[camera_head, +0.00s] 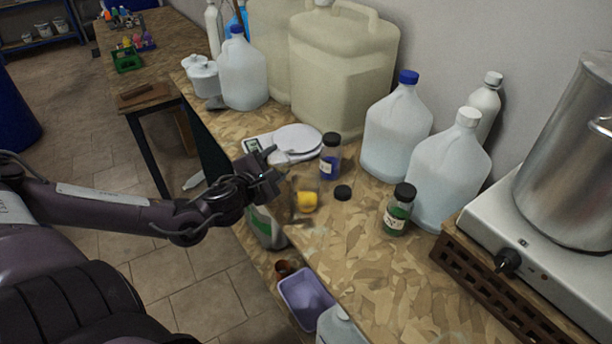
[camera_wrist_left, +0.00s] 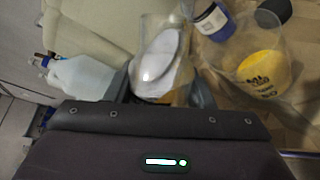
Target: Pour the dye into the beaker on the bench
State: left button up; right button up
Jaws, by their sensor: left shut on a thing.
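My left gripper (camera_head: 270,170) is above the front edge of the bench (camera_head: 365,285), just left of a clear beaker (camera_head: 297,185). It is shut on a clear glass jar (camera_wrist_left: 153,68); the jar looks see-through, and I cannot tell how much dye is in it. The beaker stands on the bench with yellow dye (camera_head: 307,202) at its bottom; it also shows in the left wrist view (camera_wrist_left: 262,72), right of the held jar. A loose black cap (camera_head: 343,192) lies right of the beaker. My right gripper is not in view.
A jar of blue dye (camera_head: 330,160) stands behind the beaker, and a jar of green dye (camera_head: 397,212) to its right. A white scale (camera_head: 298,140) and large jugs (camera_head: 397,130) line the back. A hotplate (camera_head: 560,240) with a steel pot (camera_head: 575,160) is at right.

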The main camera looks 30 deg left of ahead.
pick_arm(q)
jog(key=shift+w+d+r+n, duration=0.15)
jog(key=shift+r+n, duration=0.2)
jog(key=shift+n, duration=0.25)
jog(key=n+t, duration=0.1)
jog(key=n, duration=0.1)
jog(key=shift+f+n+h+p, duration=0.15)
jog(key=shift+n+h+p, duration=0.2)
jog(key=shift+n+h, duration=0.05)
jog(key=f, duration=0.1)
jog(key=a+f+n+b, duration=0.1)
jog(key=f+n+b, duration=0.1)
jog(key=shift+s+a+f+t+h, duration=0.25)
jog(key=shift+s+f+t+h, duration=0.05)
jog(key=shift+f, duration=0.05)
jog(key=shift+a+r+n+p, duration=0.1)
jog(key=shift+a+n+p, duration=0.4)
jog(key=shift+n, duration=0.4)
jog(key=shift+s+a+n+t, duration=0.2)
jog(key=shift+a+n+t, duration=0.25)
jog(key=shift+n, duration=0.65)
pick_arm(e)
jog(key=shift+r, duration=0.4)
pick_arm(q)
jog(key=shift+f, duration=0.2)
jog(key=shift+d, duration=0.1)
